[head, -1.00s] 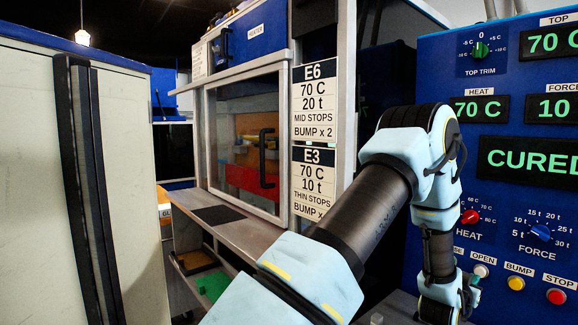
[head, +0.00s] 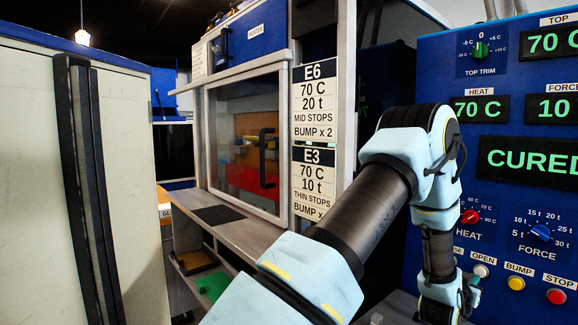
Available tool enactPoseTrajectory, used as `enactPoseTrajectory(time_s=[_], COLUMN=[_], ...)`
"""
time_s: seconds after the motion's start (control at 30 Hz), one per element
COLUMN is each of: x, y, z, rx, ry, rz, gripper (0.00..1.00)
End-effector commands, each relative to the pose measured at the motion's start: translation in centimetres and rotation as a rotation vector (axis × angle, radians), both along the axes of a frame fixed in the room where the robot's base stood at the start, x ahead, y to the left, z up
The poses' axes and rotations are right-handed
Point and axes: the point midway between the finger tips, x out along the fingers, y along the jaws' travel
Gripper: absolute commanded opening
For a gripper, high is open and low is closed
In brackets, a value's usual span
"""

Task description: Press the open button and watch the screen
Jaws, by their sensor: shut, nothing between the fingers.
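The blue control panel (head: 480,190) stands at the right with lit green readouts. Its large screen (head: 527,159) reads "CURED", cut off at the right edge. The pale OPEN button (head: 481,271) sits low on the panel under its label, beside the yellow BUMP button (head: 516,283) and the red STOP button (head: 556,296). My gripper (head: 474,284) is shut and empty, only partly seen at the end of my downward-bent wrist, just below the OPEN button. I cannot tell whether it touches the button.
A glass-fronted cabinet (head: 210,140) with a black handle stands in the middle behind a grey ledge (head: 240,236). Recipe cards E6 (head: 314,102) and E3 (head: 313,182) hang on its post. A tall pale cabinet (head: 135,190) fills the left.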

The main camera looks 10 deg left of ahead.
Motion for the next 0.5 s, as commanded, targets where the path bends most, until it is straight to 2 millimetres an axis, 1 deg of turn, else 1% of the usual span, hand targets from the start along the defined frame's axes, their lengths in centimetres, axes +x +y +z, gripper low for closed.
enactPoseTrajectory(time_s=[0.33, 0.5], x=[0.06, 0.49], y=[-0.05, -0.45], z=[-0.02, -0.09], rx=[0.000, 0.000], ry=[0.000, 0.000], rz=[0.000, 0.000], gripper=[0.00, 0.00])
